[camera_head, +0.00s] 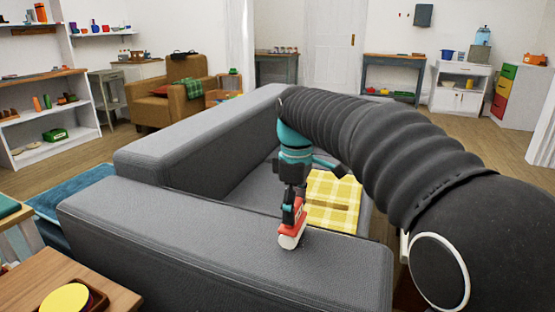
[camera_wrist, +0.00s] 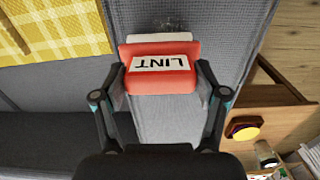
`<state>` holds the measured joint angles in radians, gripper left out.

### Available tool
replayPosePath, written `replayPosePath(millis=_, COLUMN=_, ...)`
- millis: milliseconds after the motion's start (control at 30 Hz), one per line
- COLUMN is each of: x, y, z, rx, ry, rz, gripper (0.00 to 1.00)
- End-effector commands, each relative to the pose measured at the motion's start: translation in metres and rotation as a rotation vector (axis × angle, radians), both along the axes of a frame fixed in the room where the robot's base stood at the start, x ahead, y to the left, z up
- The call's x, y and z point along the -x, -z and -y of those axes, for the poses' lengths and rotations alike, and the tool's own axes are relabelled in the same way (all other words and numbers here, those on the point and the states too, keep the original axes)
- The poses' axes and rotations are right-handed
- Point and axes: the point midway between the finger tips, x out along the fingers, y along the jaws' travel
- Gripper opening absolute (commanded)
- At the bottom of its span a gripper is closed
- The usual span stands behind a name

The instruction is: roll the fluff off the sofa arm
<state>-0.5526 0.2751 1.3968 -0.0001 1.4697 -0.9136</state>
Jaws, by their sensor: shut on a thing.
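My gripper (camera_head: 293,208) is shut on a red lint roller (camera_head: 296,221) marked "LINT", which also shows in the wrist view (camera_wrist: 160,78). Its white roll (camera_head: 290,238) points down at the top of the grey sofa arm (camera_head: 190,232). The roll is on the fabric or just above it; I cannot tell which. In the wrist view my gripper's fingers (camera_wrist: 161,85) hold the red body from both sides. I cannot make out fluff in the head view.
A yellow checked cloth (camera_head: 332,190) lies on the seat beside the sofa arm. A wooden side table (camera_head: 105,280) with a yellow-topped round thing (camera_head: 66,299) stands at the front left. The sofa's back (camera_head: 190,135) rises behind. The arm's top is otherwise clear.

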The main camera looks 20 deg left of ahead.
Motion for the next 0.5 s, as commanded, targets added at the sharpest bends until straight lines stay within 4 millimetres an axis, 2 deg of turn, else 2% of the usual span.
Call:
replayPosePath(millis=100, x=-0.003, y=-0.001, z=0.002, rx=0.001, ry=0.001, rz=-0.001, gripper=0.34)
replayPosePath(millis=167, x=-0.003, y=-0.008, z=0.002, rx=0.001, ry=0.001, rz=-0.001, gripper=0.34)
replayPosePath(millis=267, x=-0.004, y=-0.032, z=0.003, rx=-0.002, ry=0.003, rz=0.003, gripper=0.34)
replayPosePath(millis=500, x=-0.006, y=-0.046, z=0.006, rx=-0.001, ry=0.01, rz=0.002, gripper=0.34)
